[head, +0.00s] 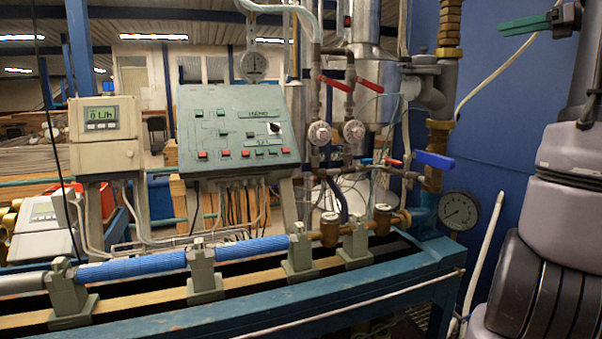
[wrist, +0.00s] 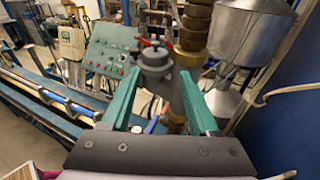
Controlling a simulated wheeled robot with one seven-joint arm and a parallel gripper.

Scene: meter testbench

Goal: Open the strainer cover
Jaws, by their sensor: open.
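The strainer (head: 430,88) is a grey metal body on the brass pipework at the upper right of the bench. Its round grey cover (head: 423,60) is on top. In the wrist view the cover (wrist: 153,58) shows as a round, stepped lid on the strainer, beyond my fingertips and seated on the body. My gripper (head: 505,27) has green fingers and is up and to the right of the strainer in the head view. In the wrist view my gripper (wrist: 159,74) is open and empty, with the fingers spread either side of the strainer's image. I see no contact with the cover.
A stacked brass fitting (wrist: 194,25) rises close beside the strainer. Red-handled valves (head: 336,84) and a blue valve handle (head: 434,160) are nearby. A pressure gauge (head: 459,211) is lower right. A steel tank (wrist: 250,30) stands at right, with a blue wall (head: 500,120) behind.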

